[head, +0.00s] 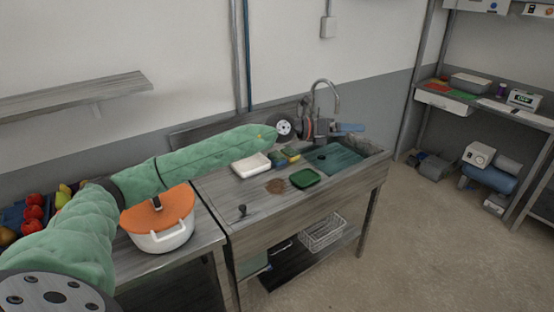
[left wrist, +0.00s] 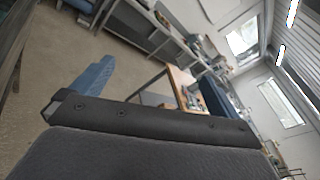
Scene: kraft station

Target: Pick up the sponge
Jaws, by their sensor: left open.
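A small yellow and green item that looks like the sponge (head: 291,155) lies on the sink counter in the head view, between a white dish and the basin. Its outline is small and partly unclear. My left gripper (head: 348,127) is above the back of the sink, beside the faucet, to the right of and higher than the sponge. It is open, with blue fingers, and I see nothing held in it. In the left wrist view one blue finger (left wrist: 92,86) shows past a dark bar; the sponge is not in that view. My right gripper is not in view.
On the wooden sink counter (head: 265,207) are a white dish (head: 250,165), a green dish (head: 305,178) and a brown round patch (head: 275,186). The faucet (head: 337,97) rises behind the basin (head: 338,160). A white pot with an orange lid (head: 160,212) stands left.

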